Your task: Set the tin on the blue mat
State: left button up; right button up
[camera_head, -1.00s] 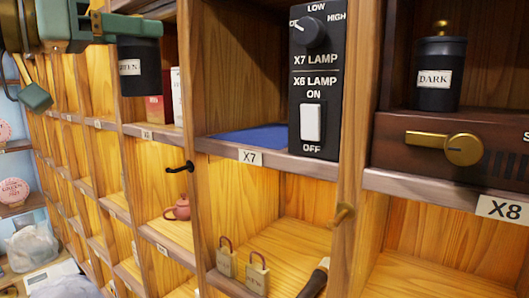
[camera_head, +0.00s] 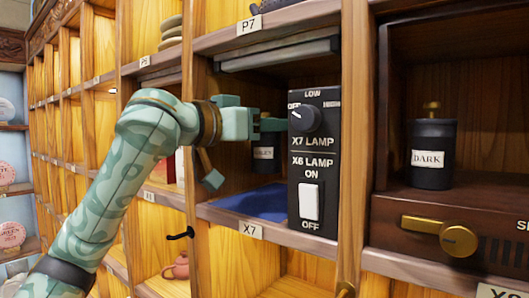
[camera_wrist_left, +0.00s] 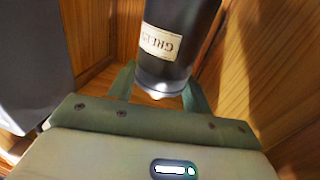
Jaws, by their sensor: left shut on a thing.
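The dark tin (camera_head: 265,166), with a pale label, is inside compartment X7, partly hidden behind the lamp panel. My left gripper (camera_head: 268,126) reaches into X7 from the left and is shut on the tin near its top. In the left wrist view the tin (camera_wrist_left: 176,22) is between the fingers (camera_wrist_left: 158,88), its label reading GREEN upside down. The blue mat (camera_head: 250,204) lies on the floor of X7. The tin appears to hang above the mat, with a gap below it. My right gripper is not in view.
A black lamp panel (camera_head: 314,160) with a knob and a white switch stands at the right front of X7. Wooden dividers bound the compartment. A DARK tin (camera_head: 433,158) stands in the right-hand compartment above a brass latch (camera_head: 458,240). A black hook (camera_head: 180,235) juts out below.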

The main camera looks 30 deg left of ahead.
aim_at(254, 157)
pick_arm(q)
jog(key=shift+f, duration=0.7)
jog(key=shift+s+a+f, duration=0.15)
jog(key=shift+s+f, duration=0.05)
jog(key=shift+f, duration=0.05)
notch_tip(254, 157, down, 3)
jog(key=shift+s+r+b, duration=0.15)
jog(key=shift+r+b, duration=0.05)
jog(key=shift+b, duration=0.2)
jog(key=shift+f, duration=0.35)
jog(key=shift+w+f, duration=0.1)
jog(key=shift+w, duration=0.25)
jog(key=shift+s, duration=0.1)
jog(key=o, duration=1)
jog(key=shift+f, duration=0.1)
